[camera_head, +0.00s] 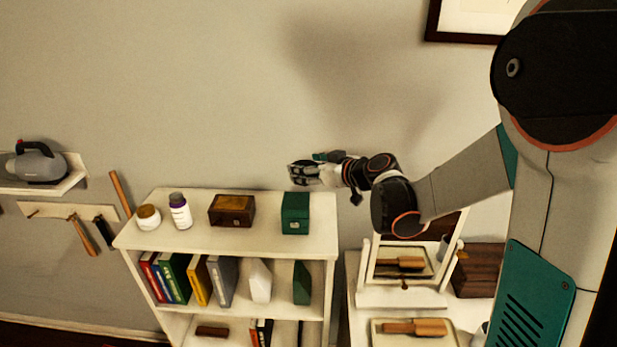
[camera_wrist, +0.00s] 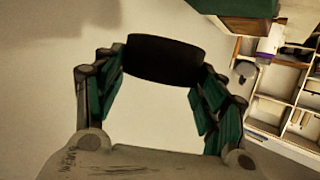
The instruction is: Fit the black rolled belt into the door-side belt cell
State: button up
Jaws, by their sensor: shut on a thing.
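My gripper (camera_head: 304,173) is raised in the air above the top of the white bookcase, in front of the wall. In the wrist view the gripper (camera_wrist: 165,68) is shut on the black rolled belt (camera_wrist: 165,58), a short dark cylinder held across the two fingertips. In the head view the belt is a small dark shape (camera_head: 299,172) at the gripper's end. A pale structure with several open cells (camera_wrist: 297,92) shows at the right of the wrist view, apart from the belt. I cannot tell which cell is the door-side belt cell.
A mirror stand (camera_head: 366,262) and wooden box (camera_head: 478,271) stand right. The air around my gripper is free.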

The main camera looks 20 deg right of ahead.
notch_tip(320, 180, down, 3)
jog(key=shift+w+r, duration=0.1)
jog(key=shift+r, duration=0.1)
jog(key=shift+f+b, duration=0.5)
jog(key=shift+b, duration=0.1)
jog(key=shift+f, duration=0.15)
jog(key=o, duration=1.2)
jog(key=shift+c, duration=0.2)
